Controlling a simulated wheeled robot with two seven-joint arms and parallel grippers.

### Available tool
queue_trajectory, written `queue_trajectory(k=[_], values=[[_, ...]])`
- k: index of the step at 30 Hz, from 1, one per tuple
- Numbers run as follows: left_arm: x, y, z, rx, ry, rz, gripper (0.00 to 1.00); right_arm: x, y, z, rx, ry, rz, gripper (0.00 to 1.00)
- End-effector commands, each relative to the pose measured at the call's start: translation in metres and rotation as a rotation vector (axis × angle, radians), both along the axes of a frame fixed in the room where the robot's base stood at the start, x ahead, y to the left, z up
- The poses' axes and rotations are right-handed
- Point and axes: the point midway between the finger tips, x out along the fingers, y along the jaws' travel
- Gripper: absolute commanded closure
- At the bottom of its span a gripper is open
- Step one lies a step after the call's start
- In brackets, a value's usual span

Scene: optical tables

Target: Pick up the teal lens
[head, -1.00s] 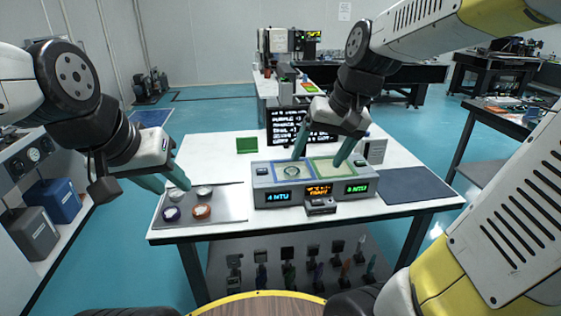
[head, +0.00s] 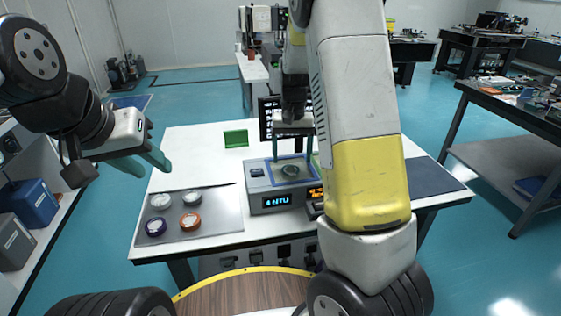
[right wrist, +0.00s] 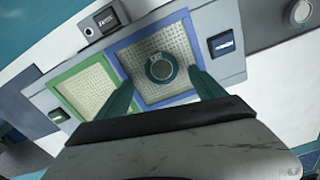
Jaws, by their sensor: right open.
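The teal lens (head: 290,170) is a small ring lying in the blue-framed square on top of the grey instrument (head: 270,201). In the right wrist view the teal lens (right wrist: 162,68) sits on the light mesh pad inside the blue frame. My right gripper (head: 294,148) is open above the blue-framed square. In the right wrist view its two teal fingers (right wrist: 163,83) are spread to either side of the lens, with nothing between them touching it that I can make out. My left gripper (head: 148,166) hangs at the left, empty, its fingers apart, clear of the table.
A grey tray (head: 225,215) at the table's left holds several round lenses, white, purple and orange-rimmed. A green-framed pad (right wrist: 90,90) lies beside the blue one. A dark mat (head: 432,176) lies on the right.

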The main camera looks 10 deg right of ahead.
Motion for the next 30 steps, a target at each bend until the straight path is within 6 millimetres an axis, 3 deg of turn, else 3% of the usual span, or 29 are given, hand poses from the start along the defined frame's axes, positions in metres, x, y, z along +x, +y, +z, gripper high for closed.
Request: queue_trajectory(k=[7,17,27,29,30], values=[[0.000,0.000,0.000,0.000,0.000,0.000,0.64,0.000,0.004,-0.037,-0.001,0.002,0.001,0.21],[0.000,0.000,0.000,0.000,0.000,0.000,0.64,0.000,0.004,-0.044,0.001,-0.001,0.002,0.21],[0.000,0.000,0.000,0.000,0.000,0.000,0.64,0.000,0.004,-0.044,0.001,-0.001,0.001,0.86],[0.000,0.000,0.000,0.000,0.000,0.000,0.64,0.000,0.004,-0.044,0.001,-0.001,0.001,0.95],[0.000,0.000,0.000,0.000,0.000,0.000,0.64,0.000,0.004,-0.044,0.001,-0.001,0.001,0.95]])
